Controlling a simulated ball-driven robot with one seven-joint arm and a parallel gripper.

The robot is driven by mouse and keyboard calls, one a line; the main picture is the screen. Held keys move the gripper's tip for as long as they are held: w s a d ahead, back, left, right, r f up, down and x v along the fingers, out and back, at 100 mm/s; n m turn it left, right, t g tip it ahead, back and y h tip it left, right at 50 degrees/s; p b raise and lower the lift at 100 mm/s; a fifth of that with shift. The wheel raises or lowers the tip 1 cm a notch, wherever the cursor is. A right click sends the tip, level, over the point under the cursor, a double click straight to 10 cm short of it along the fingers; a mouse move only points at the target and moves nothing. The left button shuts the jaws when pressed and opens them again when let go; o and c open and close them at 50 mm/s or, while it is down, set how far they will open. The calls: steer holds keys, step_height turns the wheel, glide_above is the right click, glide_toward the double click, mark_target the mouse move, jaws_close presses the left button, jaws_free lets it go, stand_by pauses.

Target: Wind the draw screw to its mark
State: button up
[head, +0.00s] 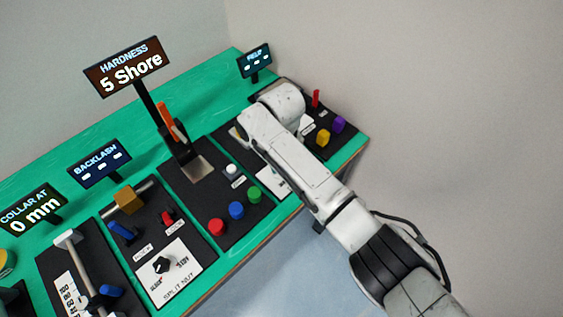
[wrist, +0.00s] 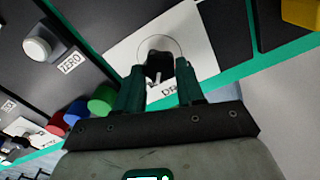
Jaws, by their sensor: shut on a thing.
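A black knob (wrist: 159,66) stands on a white plate (wrist: 118,52) with a ring drawn around it and a label starting "DR", partly hidden by my gripper. My gripper (wrist: 160,84) is shut on this knob, one dark green finger on each side. A light pointer line shows on the knob's near side. In the head view my arm hides the gripper and the knob; only part of the white plate (head: 271,182) shows. I cannot make out the screw's mark. A small display (head: 254,61) behind this panel shows only dashes.
Left of the plate are a white ZERO button (wrist: 37,48) and green (wrist: 101,100), blue and red buttons. The "5 Shore" display (head: 127,66) rises on a post at the left.

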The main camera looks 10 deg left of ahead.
steer(key=shift+w+r+n, duration=0.1)
steer(key=shift+r+n, duration=0.05)
steer(key=shift+n, duration=0.65)
steer(key=o, duration=1)
steer(key=shift+o, duration=0.2)
step_height(320, 180, up, 11)
steer(key=b, duration=0.1)
steer(key=shift+f, duration=0.2)
